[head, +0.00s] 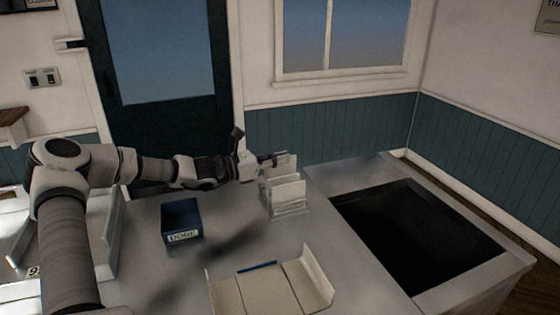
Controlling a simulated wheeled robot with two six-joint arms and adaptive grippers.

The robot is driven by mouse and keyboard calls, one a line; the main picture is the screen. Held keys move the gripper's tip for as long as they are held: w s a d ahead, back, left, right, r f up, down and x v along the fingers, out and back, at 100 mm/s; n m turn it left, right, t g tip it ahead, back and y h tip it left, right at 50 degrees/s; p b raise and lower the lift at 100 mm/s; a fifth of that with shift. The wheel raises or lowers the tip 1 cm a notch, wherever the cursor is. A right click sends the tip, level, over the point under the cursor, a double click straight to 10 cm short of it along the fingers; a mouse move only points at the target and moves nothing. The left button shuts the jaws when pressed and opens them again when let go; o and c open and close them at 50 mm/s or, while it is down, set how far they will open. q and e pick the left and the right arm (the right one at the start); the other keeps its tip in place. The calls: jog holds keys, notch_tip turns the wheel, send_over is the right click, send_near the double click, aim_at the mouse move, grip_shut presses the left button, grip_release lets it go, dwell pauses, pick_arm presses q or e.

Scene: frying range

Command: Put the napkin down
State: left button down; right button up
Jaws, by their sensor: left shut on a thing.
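My left gripper (268,161) reaches in from the left, over the back of the counter. It is shut on a pale napkin (284,159), small in the view and partly hidden by the fingers. The napkin is at the upper back of a white rack (288,207) that holds pale upright sheets. I cannot tell whether the napkin touches the rack or the sheets. My right gripper is out of view.
A blue box labelled "DONE" (182,220) stands on the grey counter (235,215). A pale open tray (275,290) with a blue strip lies at the front. A dark sunken basin (415,235) fills the right side. Counter between box and rack is clear.

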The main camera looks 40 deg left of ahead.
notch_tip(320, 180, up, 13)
jog(key=p, duration=1.1)
jog(key=shift+p, duration=0.35)
